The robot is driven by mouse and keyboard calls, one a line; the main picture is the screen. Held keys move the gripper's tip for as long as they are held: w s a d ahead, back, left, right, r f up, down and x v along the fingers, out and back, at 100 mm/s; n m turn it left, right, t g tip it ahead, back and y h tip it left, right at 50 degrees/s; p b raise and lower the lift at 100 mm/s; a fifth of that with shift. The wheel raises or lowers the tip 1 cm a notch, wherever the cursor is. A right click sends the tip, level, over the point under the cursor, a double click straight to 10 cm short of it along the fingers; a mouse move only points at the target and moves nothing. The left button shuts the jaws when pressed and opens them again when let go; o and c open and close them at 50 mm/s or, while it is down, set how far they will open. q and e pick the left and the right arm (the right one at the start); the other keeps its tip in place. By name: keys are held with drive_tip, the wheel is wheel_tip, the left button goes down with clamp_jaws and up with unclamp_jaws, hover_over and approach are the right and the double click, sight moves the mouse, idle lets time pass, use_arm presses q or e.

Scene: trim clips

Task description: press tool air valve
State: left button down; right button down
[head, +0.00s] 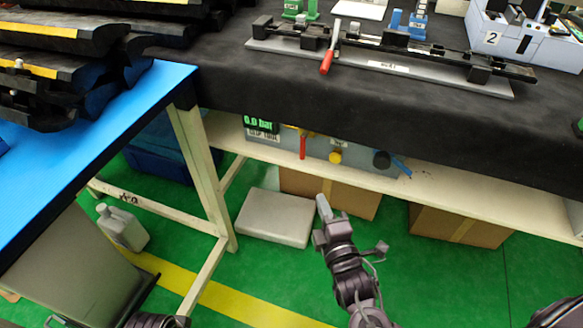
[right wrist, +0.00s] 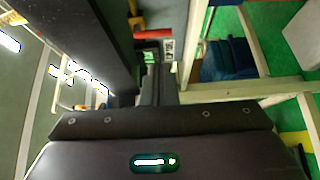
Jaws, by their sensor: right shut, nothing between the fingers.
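The tool air unit (head: 318,148) is a grey box on the white shelf under the black-covered bench in the head view. Its green display reads 0.0 bar. A red lever (head: 302,147), a yellow knob (head: 335,158) and a dark round part (head: 381,160) are on its front. My right gripper (head: 322,205) is shut and empty, below the shelf and apart from the unit. In the right wrist view its fingers (right wrist: 160,83) point towards a red part (right wrist: 153,34) beside a white label. My left gripper is out of view.
A blue table (head: 110,130) with stacked dark trim parts stands at left. Cardboard boxes (head: 460,226) and a grey case (head: 277,217) are below the shelf. The bench's overhanging black edge (head: 400,135) is above the unit. Green floor is open around my right arm.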

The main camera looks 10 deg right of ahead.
sight(302, 153)
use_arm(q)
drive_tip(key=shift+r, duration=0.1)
use_arm(e)
drive_tip(key=shift+d+r, duration=0.1)
